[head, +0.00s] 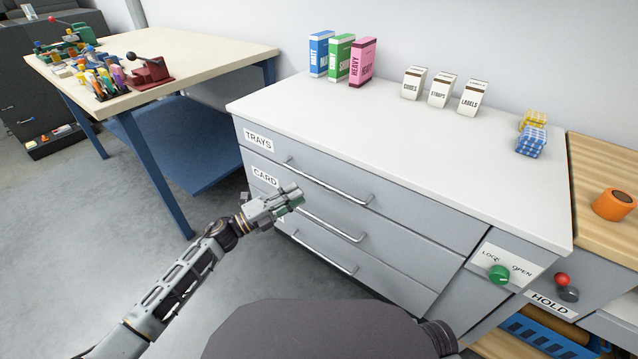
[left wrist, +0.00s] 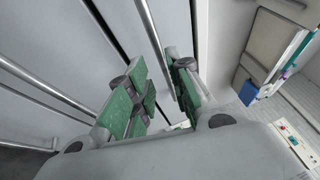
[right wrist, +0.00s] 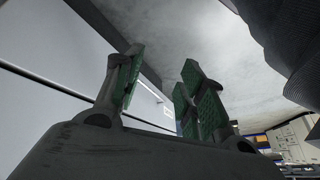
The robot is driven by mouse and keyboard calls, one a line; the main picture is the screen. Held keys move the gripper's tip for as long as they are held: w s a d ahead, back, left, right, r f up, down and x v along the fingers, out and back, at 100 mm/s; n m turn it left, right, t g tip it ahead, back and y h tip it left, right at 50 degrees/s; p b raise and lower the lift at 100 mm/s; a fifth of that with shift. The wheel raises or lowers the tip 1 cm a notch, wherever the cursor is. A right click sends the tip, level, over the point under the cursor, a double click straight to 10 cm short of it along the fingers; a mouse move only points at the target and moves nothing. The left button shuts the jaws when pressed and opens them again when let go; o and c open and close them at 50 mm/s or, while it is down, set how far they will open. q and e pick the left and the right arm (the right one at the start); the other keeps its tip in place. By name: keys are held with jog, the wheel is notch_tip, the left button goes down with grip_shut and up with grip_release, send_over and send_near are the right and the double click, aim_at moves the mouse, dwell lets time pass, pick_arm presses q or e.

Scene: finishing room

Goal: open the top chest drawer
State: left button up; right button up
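The grey chest has a white top (head: 400,140) and stacked drawers. The top drawer (head: 420,215), labelled TRAYS, looks shut and flush, with a long bar handle (head: 330,184). The CARD drawer below also looks shut, with its own bar handle (head: 330,222). My left gripper (head: 291,198) is in front of the chest face, just below the top handle's left part. In the left wrist view its green-padded fingers (left wrist: 160,92) are apart, with a bar (left wrist: 152,30) running toward the gap; contact is unclear. My right gripper (right wrist: 158,92) is open and empty, outside the head view.
A green knob (head: 499,275) sits on a LOCK/OPEN plate at the chest's right. A blue-legged workbench (head: 170,75) stands left; the floor between is clear.

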aim_at(319, 181)
pick_arm(q)
jog(key=b+x, duration=0.1)
jog(key=x, duration=0.7)
jog(key=shift+w+d+b, duration=0.15)
jog(key=shift+d+b, duration=0.1)
jog(key=shift+b, duration=0.05)
jog(key=shift+w+d, duration=0.1)
jog(key=shift+d, duration=0.1)
pick_arm(e)
jog(key=shift+t, duration=0.3)
jog(key=f, duration=0.2)
jog(key=a+f, duration=0.1)
jog(key=f, duration=0.1)
jog(key=shift+s+f, duration=0.15)
jog(key=shift+f, duration=0.1)
pick_arm(q)
jog(key=c, duration=0.4)
grip_shut()
pick_arm(e)
jog(key=shift+w+r+y, duration=0.25)
jog(key=shift+y, duration=0.05)
